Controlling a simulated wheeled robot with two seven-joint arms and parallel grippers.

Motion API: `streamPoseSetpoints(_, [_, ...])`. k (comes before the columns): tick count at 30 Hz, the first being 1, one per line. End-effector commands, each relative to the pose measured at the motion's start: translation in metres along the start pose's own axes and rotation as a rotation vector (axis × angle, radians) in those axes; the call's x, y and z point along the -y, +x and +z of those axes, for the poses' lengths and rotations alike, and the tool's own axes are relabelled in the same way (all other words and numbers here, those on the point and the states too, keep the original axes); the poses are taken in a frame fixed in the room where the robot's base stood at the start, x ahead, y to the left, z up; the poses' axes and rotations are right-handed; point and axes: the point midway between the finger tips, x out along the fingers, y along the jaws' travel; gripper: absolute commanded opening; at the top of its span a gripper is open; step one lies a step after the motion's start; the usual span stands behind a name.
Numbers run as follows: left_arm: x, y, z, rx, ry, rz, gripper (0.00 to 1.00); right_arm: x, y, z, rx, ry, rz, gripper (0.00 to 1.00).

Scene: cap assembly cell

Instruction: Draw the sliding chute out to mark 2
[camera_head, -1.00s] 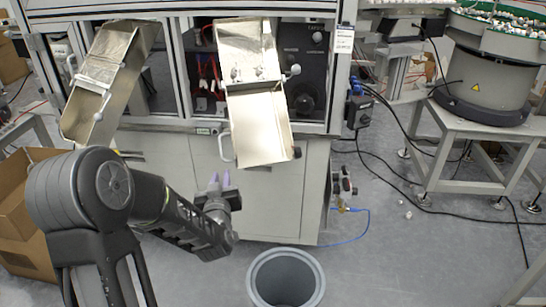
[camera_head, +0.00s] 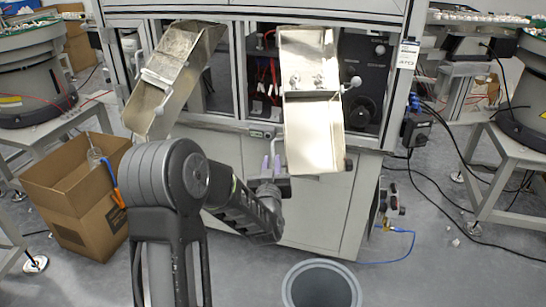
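Two metal chutes hang on the front of the machine. The right chute (camera_head: 314,133) slopes down toward me, its lower section in line with its upper section. A light handle (camera_head: 274,143) is on its lower left side. The left chute (camera_head: 160,92) is tilted, its lower end to the left. My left gripper (camera_head: 271,163) is just below and around the handle's lower end, its two purplish fingertips apart and pointing up. I cannot tell whether they touch the handle. No mark numbers are readable. My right gripper is out of view.
A grey bin (camera_head: 321,287) stands on the floor in front of the cabinet. An open cardboard box (camera_head: 75,200) is at the left. A feeder table (camera_head: 490,195) and loose cables are at the right. The floor between bin and box is partly covered by my arm.

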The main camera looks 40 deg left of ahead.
Motion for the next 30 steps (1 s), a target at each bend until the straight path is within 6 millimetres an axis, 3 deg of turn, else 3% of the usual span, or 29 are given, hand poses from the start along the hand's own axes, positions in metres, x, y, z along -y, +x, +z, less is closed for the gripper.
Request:
streamPoseSetpoints(3, [0.000,0.018,0.000,0.000,0.000,0.000,0.18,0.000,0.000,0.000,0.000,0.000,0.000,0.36])
streamPoseSetpoints(9, [0.000,0.034,0.001,0.001,0.001,0.001,0.18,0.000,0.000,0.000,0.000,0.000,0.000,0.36])
streamPoseSetpoints(17, [0.000,0.035,0.000,0.001,0.000,0.001,0.18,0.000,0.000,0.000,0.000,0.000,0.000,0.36])
streamPoseSetpoints(24, [0.000,0.035,0.000,0.001,0.000,0.001,0.00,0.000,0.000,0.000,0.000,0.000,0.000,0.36])
streamPoseSetpoints(30, [0.000,0.035,0.000,0.001,0.000,0.001,0.00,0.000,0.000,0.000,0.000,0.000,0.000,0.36])
